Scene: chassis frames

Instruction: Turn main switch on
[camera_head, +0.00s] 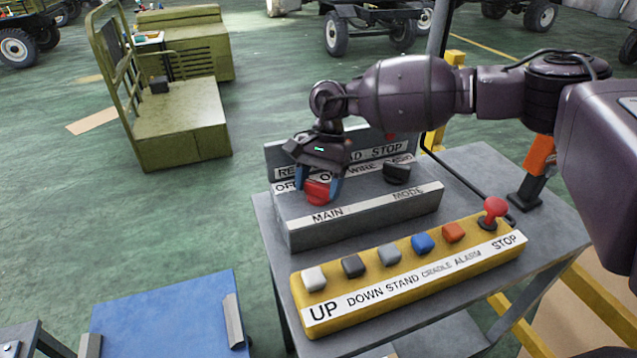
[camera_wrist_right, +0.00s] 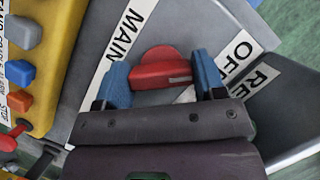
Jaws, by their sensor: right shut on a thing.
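The main switch (camera_head: 317,191) is a red rotary knob on a grey control box (camera_head: 380,212), just behind the "MAIN" label. My right gripper (camera_head: 318,186) comes down on it from above, with its blue fingers on either side of the knob. In the right wrist view the red knob (camera_wrist_right: 162,75) lies between the two blue fingertips (camera_wrist_right: 164,78), and the gripper is shut on it. An "OFF" label shows close to the knob; the "ON" label is partly hidden by the gripper in the head view. My left gripper is not in view.
A black mode knob (camera_head: 397,171) sits right of the main switch. In front is a yellow button box (camera_head: 400,292) with several coloured buttons and a red stop knob (camera_head: 493,209). Both stand on a grey table (camera_head: 470,165). A blue panel (camera_head: 165,315) lies at lower left.

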